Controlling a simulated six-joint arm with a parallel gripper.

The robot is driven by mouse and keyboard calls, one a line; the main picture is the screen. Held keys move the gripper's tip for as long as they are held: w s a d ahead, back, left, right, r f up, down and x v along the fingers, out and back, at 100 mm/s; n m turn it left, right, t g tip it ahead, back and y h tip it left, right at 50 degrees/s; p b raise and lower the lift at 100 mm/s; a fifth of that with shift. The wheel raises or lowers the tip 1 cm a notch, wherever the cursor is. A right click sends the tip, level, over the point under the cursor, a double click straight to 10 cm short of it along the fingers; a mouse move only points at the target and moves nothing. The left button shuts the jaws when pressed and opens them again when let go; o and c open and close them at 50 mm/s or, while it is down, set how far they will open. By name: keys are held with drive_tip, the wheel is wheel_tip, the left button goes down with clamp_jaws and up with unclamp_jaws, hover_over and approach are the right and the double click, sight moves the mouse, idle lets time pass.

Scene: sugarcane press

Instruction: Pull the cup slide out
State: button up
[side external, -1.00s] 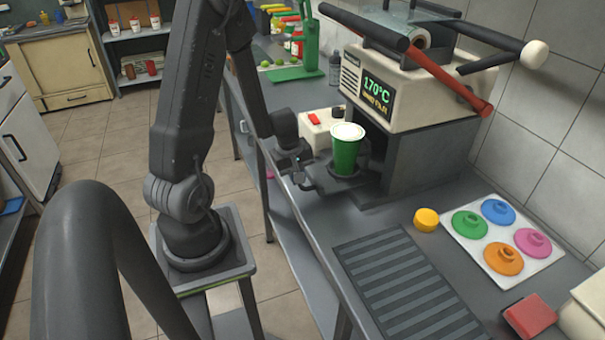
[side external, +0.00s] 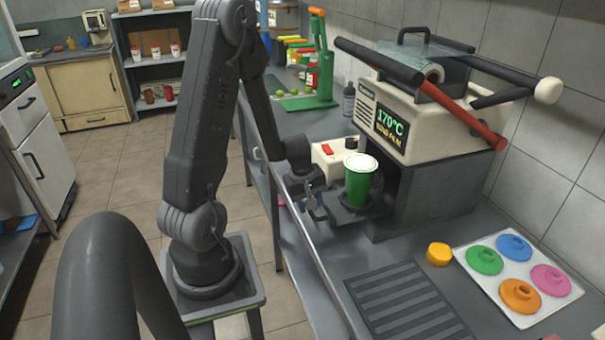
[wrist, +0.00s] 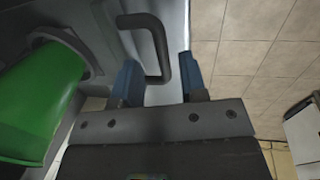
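The green cup (side external: 360,184) with a pale lid stands upright on the dark cup slide (side external: 352,215), in front of the sealing machine's opening. The cup also shows at the left of the wrist view (wrist: 38,95). The slide's black U-shaped handle (wrist: 162,55) lies between the two blue fingers of my gripper (wrist: 160,74) in the wrist view. The fingers are apart, with gaps beside the handle. In the side view my gripper (side external: 316,206) is just left of the slide, by the counter's edge. Any contact with the handle cannot be told.
The sealing machine (side external: 425,185) with its red-ended lever stands behind the slide. A white box with a red switch (side external: 330,155) is close beyond the gripper. A grooved drain mat (side external: 410,310), yellow puck (side external: 439,254) and tray of coloured lids (side external: 470,258) lie toward the front right.

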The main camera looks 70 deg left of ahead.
wheel_tip(320, 180, up, 12)
drive_tip(key=s, duration=0.2)
drive_tip(key=shift+s+r, duration=0.15)
drive_tip(key=shift+s, duration=0.05)
drive_tip(key=w+f, duration=0.1)
drive_tip(key=f, duration=0.3)
drive_tip(key=w+a+f+g, duration=0.1)
drive_tip(key=f, duration=0.4)
drive_tip(key=f+g, duration=0.1)
drive_tip(key=f, duration=0.3)
drive_tip(key=shift+w+a+f, duration=0.2)
drive_tip(key=shift+w+f, duration=0.2)
drive_tip(key=shift+c, duration=0.2)
clamp_jaws()
drive_tip(key=shift+s, duration=0.1)
